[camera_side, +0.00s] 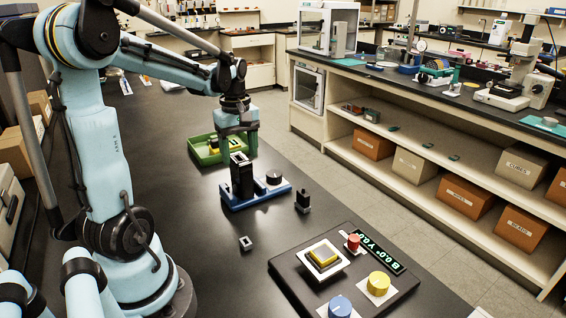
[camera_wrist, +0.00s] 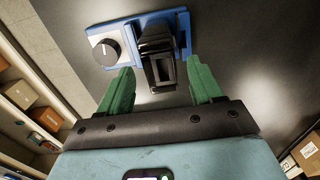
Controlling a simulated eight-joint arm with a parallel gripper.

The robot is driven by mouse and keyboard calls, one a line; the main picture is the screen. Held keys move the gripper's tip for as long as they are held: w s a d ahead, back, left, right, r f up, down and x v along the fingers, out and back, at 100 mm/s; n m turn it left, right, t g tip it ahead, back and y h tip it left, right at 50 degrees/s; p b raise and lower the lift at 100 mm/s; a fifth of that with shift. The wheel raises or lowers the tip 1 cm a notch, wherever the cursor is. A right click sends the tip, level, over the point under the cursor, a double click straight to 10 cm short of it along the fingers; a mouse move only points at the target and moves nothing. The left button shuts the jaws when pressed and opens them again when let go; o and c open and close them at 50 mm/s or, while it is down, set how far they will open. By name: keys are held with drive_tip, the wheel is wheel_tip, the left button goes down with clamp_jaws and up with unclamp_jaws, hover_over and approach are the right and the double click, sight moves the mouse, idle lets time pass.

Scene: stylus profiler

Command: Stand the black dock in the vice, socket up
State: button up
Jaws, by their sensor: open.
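The black dock (camera_side: 242,176) stands upright in the blue vice (camera_side: 228,203), rising well above its base. In the wrist view the dock (camera_wrist: 162,62) shows a slot-like opening at its near, upper end, and the vice (camera_wrist: 128,22) lies behind it with its round black knob (camera_wrist: 105,52). My gripper (camera_side: 238,150) is open, its green fingers spread, behind the vice in the side view. In the wrist view my gripper (camera_wrist: 160,66) has one finger on either side of the dock, with visible gaps and no clear contact. Jaw contact low on the dock is hidden.
A green tray (camera_side: 203,160) with a yellow-topped item lies behind the vice. A small black block (camera_side: 303,202) and a small grey socket piece (camera_side: 246,243) stand on the table. A control panel (camera_side: 290,276) with knobs fills the front right.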

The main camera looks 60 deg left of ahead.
drive_tip(key=shift+r, duration=2.5)
wheel_tip(320, 180, up, 12)
drive_tip(key=d+f+m+t, duration=0.3)
drive_tip(key=d+f+m, duration=0.4)
drive_tip(key=d+m, duration=0.2)
drive_tip(key=d+f+m+t, duration=0.4)
drive_tip(key=d+f+m, duration=0.4)
drive_tip(key=d, duration=0.4)
drive_tip(key=shift+w+d+m, duration=0.15)
drive_tip(key=shift+d+m, duration=0.15)
drive_tip(key=shift+m, duration=0.2)
